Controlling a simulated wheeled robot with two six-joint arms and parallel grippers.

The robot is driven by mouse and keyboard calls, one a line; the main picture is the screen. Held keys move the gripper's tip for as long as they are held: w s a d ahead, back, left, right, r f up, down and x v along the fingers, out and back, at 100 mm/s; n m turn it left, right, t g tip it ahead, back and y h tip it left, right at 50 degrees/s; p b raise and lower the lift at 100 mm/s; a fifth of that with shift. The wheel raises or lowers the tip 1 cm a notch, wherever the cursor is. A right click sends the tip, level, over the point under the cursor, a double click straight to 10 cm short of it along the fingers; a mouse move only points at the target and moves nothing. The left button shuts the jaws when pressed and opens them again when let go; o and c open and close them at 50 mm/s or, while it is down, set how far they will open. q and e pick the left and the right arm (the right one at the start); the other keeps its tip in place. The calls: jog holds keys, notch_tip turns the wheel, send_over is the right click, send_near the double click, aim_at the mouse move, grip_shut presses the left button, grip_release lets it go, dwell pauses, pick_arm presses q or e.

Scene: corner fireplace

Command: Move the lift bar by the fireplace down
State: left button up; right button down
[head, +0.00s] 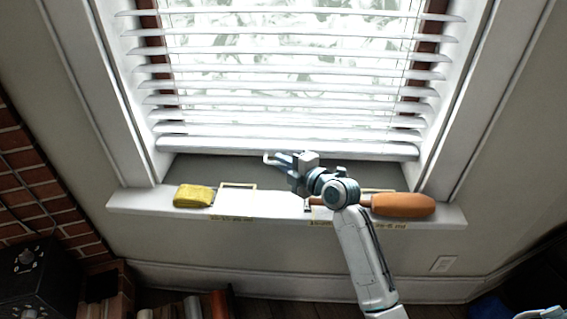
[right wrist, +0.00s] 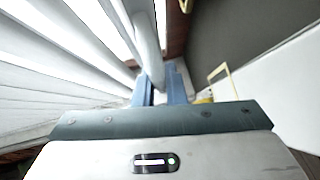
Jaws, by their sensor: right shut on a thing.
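The lift bar (head: 220,146) is the white bottom rail of the window blind, hanging a little above the window sill. In the head view my right gripper (head: 279,159) is at the rail's lower edge, near its middle. In the right wrist view the blue fingers (right wrist: 160,88) are shut on a white bar (right wrist: 149,45), which looks like the lift bar. The exact contact is partly hidden by the gripper. My left gripper is not in view.
On the sill (head: 145,203) lie a yellow sponge (head: 193,195) at the left and an orange-brown brush-like tool (head: 403,205) at the right. Yellow outlines mark places on the sill. The brick fireplace (head: 30,190) stands at the far left. A dark gap shows below the rail.

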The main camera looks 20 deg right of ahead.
jog(key=c, duration=1.5)
grip_release()
jog(key=shift+s+d, duration=0.1)
